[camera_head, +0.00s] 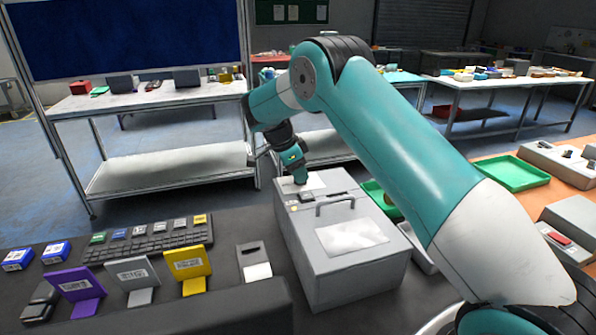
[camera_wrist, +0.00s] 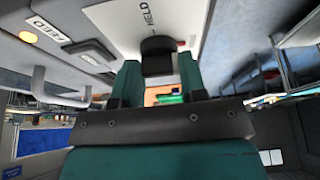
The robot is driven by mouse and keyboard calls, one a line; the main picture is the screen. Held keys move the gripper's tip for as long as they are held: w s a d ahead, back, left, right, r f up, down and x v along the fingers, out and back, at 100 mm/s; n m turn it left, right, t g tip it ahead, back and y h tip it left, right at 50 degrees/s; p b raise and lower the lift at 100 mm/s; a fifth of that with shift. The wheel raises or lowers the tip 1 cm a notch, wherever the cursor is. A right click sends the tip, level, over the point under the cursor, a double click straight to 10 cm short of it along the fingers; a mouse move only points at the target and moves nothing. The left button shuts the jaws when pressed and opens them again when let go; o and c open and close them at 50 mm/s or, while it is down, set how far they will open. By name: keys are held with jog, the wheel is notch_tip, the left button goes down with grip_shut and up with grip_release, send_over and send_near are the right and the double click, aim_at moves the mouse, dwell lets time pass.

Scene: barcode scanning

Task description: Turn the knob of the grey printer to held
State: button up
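The grey printer (camera_head: 350,275) stands on the dark bench in the middle of the head view, with a handle on top. In the wrist view its black knob (camera_wrist: 158,48) sits on a white plate (camera_wrist: 115,18) beside the printed word HELD. My gripper (camera_head: 299,181) points down at the printer's far top end. In the wrist view my gripper's two teal fingers (camera_wrist: 160,65) stand either side of the knob, parted, with the knob at their tips. Whether they touch it is hard to tell. The knob's pointing direction is unclear.
A keyboard (camera_head: 150,241), a yellow card stand (camera_head: 188,268) and blue boxes (camera_head: 55,252) lie left of the printer. Green trays (camera_head: 515,173) are to the right. My arm passes above the printer's right side. An amber button (camera_wrist: 28,37) is on the printer top.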

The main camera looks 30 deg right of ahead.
jog(key=shift+f+n+b, duration=0.1)
jog(key=shift+n+b, duration=0.2)
jog(key=shift+b, duration=0.15)
jog(key=n+t+b, duration=0.1)
jog(key=n+b, duration=0.1)
jog(key=n, duration=0.1)
jog(key=shift+s+t, duration=0.15)
jog(key=shift+t, duration=0.15)
jog(key=n+t+b, duration=0.1)
jog(key=n, duration=0.1)
jog(key=n+t+b, duration=0.1)
jog(key=n+b, duration=0.1)
jog(key=n, duration=0.1)
jog(key=shift+s+d+n+y, duration=0.1)
jog(key=shift+n+y, duration=0.2)
jog(key=n+t+y+b, duration=0.1)
jog(key=n, duration=0.3)
jog(key=shift+s+d, duration=0.1)
jog(key=n+y, duration=0.1)
jog(key=n, duration=0.3)
jog(key=shift+t+y+b, duration=0.4)
jog(key=shift+r+n, duration=0.2)
jog(key=shift+n, duration=0.3)
jog(key=o, duration=0.9)
jog(key=b+v, duration=0.1)
jog(key=v, duration=1.6)
jog(key=shift+s+d+r+b, duration=0.1)
jog(key=shift+r+b, duration=0.05)
jog(key=shift+b, duration=0.15)
